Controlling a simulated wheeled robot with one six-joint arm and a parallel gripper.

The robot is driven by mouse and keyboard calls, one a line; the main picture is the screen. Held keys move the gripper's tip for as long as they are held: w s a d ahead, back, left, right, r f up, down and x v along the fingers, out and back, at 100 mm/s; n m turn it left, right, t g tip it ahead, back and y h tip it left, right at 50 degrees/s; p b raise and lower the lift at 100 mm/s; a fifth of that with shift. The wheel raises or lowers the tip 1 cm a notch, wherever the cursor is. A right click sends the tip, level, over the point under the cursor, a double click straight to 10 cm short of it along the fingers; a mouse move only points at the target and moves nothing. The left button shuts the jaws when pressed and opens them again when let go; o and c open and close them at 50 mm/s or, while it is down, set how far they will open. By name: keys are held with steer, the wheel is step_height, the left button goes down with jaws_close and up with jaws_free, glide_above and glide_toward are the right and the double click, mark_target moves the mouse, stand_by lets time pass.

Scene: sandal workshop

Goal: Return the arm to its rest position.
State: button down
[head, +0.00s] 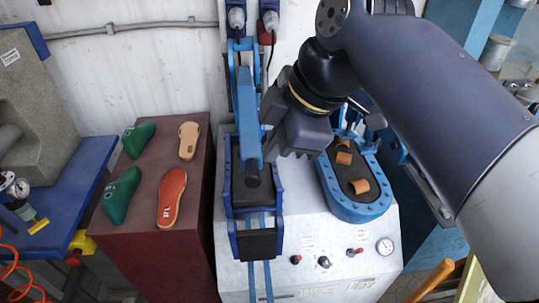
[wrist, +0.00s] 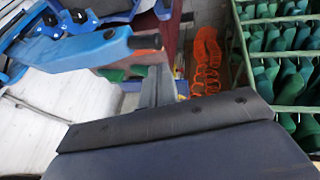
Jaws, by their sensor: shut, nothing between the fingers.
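My arm (head: 430,100) reaches in from the right of the head view and bends at the top. My gripper (head: 270,128) points left, beside the blue lever (head: 247,110) of the press on the white machine. It is shut and empty. In the wrist view the grey fingers (wrist: 156,86) show beyond the dark gripper body, with the blue lever (wrist: 90,50) and its black end at the left. I cannot tell from these views whether the gripper touches the lever.
A maroon stand (head: 140,225) holds two green lasts (head: 122,195), a tan sole (head: 188,140) and a red-brown sole (head: 171,197). A blue oval holder (head: 358,208) with a strapped sandal stands right of the press. A rack of green lasts (wrist: 285,70) shows in the wrist view.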

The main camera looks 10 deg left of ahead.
steer(key=w+v, duration=0.1)
steer(key=v, duration=0.5)
steer(key=shift+s+r, duration=0.3)
steer(key=shift+r, duration=0.1)
steer(key=b, duration=0.2)
glide_toward(254, 183)
steer(key=x, duration=0.5)
steer(key=shift+w+a, duration=0.1)
steer(key=shift+a, duration=0.15)
steer(key=shift+f+b, duration=0.5)
